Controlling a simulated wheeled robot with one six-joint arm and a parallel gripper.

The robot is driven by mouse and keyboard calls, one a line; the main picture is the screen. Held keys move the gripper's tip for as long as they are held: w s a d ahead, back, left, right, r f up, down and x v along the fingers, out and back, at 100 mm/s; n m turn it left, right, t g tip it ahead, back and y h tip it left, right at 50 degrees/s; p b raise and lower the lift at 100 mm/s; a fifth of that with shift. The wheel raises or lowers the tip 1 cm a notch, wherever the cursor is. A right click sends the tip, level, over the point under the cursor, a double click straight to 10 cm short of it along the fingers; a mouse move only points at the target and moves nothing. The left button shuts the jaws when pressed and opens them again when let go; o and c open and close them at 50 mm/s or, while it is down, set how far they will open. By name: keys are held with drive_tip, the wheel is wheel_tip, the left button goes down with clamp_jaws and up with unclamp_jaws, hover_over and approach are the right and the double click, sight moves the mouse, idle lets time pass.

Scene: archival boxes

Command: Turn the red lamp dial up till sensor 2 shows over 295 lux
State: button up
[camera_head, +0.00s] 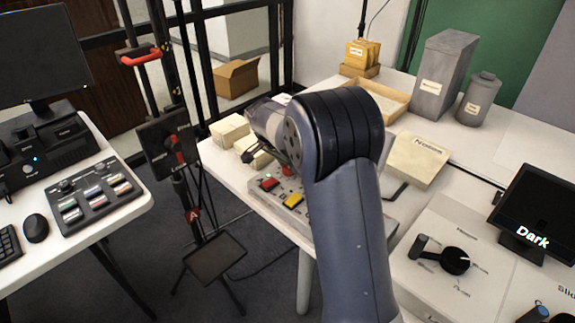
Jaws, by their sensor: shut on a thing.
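My gripper (262,160) points down at the back of this panel, partly hidden behind my own wrist. A small red part (286,170), which looks like the red lamp dial, shows just under the gripper. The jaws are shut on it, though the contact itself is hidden. My arm covers the right part of the panel. No lux reading or sensor 2 label is legible.
A black screen (540,205) at the right reads "Dark", with a black knob (455,260) on a white box before it. A cream box (417,160), grey archival boxes (445,75) and a wooden tray (385,100) stand behind. A stand (178,150) rises at the left.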

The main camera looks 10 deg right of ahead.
drive_tip(key=shift+m, duration=0.6)
drive_tip(key=o, duration=1)
drive_tip(key=p+v, duration=0.1)
drive_tip(key=v, duration=0.9)
drive_tip(key=shift+w+a+r, duration=0.1)
drive_tip(key=shift+a+r, duration=0.2)
drive_tip(key=shift+r, duration=0.05)
drive_tip(key=shift+f, duration=0.1)
drive_tip(key=shift+g, duration=0.3)
drive_tip(key=x, duration=0.5)
drive_tip(key=b+x, duration=0.1)
drive_tip(key=x, duration=0.4)
drive_tip(key=shift+w+d+f, duration=0.15)
drive_tip(key=shift+d+f, duration=0.15)
drive_tip(key=shift+d, duration=0.05)
drive_tip(key=shift+r, duration=0.1)
